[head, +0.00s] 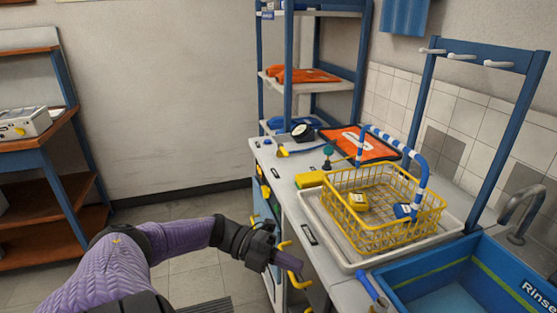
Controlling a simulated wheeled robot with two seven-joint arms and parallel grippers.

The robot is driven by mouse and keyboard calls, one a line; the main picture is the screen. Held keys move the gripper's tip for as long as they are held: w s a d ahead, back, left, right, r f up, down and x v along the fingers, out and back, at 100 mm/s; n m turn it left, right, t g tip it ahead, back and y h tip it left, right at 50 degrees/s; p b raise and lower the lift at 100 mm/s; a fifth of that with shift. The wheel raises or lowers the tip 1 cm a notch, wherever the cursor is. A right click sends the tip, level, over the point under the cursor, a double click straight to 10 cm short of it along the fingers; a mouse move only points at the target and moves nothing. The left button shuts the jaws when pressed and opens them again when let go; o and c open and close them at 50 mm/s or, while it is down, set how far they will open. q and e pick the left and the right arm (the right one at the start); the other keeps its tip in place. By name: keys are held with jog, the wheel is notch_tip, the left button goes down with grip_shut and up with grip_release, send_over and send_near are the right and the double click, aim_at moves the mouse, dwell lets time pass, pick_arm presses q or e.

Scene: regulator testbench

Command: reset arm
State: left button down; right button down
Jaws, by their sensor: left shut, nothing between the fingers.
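My left arm (180,245) comes in from the lower left in the head view, with a purple sleeve and a black wrist. My left gripper (292,263) is shut and empty in front of the bench cabinet, beside its yellow handles. It is below the level of the bench top and apart from the things on it. My right gripper does not show.
The bench (290,168) holds a yellow wire basket (350,227) with yellow and blue items, a gauge (302,132) and an orange mat (372,150). A blue sink (440,275) is at the lower right. Open floor lies left of the bench.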

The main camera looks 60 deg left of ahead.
pick_arm(q)
jog(key=shift+v, duration=1.05)
jog(key=shift+w, duration=0.1)
notch_tip(320, 180, down, 15)
jog(key=a+n+t+y, duration=0.1)
jog(key=n+t+y, duration=0.3)
jog(key=n+y, duration=0.55)
jog(key=s+d+f+n+g+y, duration=0.3)
jog(key=s+f+n+g+y, duration=0.15)
jog(key=s+f+n, duration=0.85)
jog(key=s+d+f+n+g, duration=0.1)
jog(key=s+d+f+g, duration=0.3)
jog(key=s, duration=0.4)
jog(key=s+d+f+n+g, duration=0.2)
jog(key=s+d+f+g, duration=0.2)
jog(key=s+d+f, duration=0.2)
jog(key=s+d, duration=0.2)
jog(key=d, duration=0.1)
jog(key=shift+s+d, duration=0.3)
jog(key=shift+s, duration=0.05)
